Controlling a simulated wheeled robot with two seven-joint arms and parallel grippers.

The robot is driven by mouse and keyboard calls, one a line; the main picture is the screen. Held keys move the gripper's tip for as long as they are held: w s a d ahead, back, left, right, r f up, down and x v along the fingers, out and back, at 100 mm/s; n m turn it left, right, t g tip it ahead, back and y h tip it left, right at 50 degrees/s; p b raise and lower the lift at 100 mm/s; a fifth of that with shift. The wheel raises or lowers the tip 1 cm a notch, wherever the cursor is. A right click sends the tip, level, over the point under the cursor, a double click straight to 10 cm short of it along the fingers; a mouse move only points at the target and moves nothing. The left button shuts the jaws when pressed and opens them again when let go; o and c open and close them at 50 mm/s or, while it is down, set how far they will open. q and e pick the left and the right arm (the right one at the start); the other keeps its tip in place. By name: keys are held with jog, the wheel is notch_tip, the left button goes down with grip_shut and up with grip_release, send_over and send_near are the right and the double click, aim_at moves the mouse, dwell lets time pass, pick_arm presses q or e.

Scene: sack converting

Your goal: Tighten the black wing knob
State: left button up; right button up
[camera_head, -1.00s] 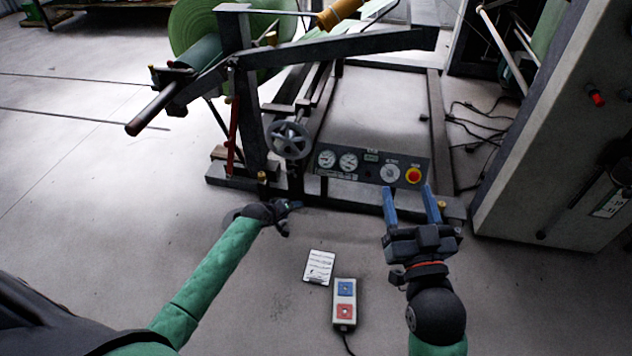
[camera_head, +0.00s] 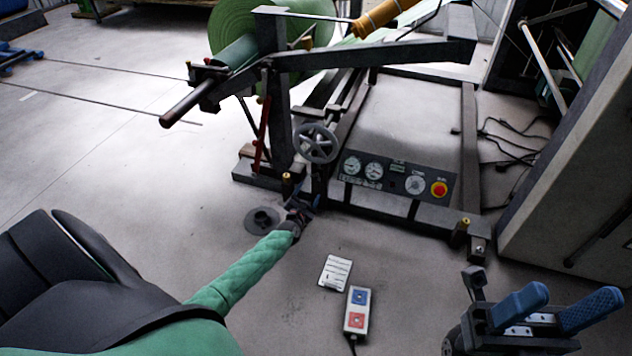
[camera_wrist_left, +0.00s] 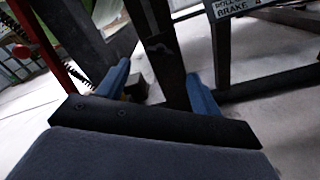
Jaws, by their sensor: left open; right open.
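I cannot clearly make out the black wing knob in either view. My left gripper (camera_head: 304,204) is low at the front of the unwind stand (camera_head: 284,120), below the grey handwheel (camera_head: 316,143). In the left wrist view its two blue fingers (camera_wrist_left: 159,76) are apart, with a dark upright post (camera_wrist_left: 166,62) showing between and beyond them. I see nothing held, and cannot tell whether a finger touches the post. My right gripper (camera_head: 570,304) is open and empty at the lower right, over the floor and away from the stand.
A gauge panel (camera_head: 397,178) with a red-and-yellow button is right of the handwheel. A dark disc (camera_head: 262,220) lies on the floor left of my left gripper. A white card (camera_head: 335,272) and a two-button pendant (camera_head: 356,310) lie in front. A grey cabinet (camera_head: 570,170) stands right.

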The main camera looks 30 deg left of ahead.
aim_at(316, 177)
pick_arm(q)
jog(key=b+x, duration=0.2)
jog(key=x, duration=0.5)
jog(key=shift+w+n, duration=0.3)
jog(key=shift+w, duration=0.1)
jog(key=c, duration=1)
jog(key=shift+m, duration=0.4)
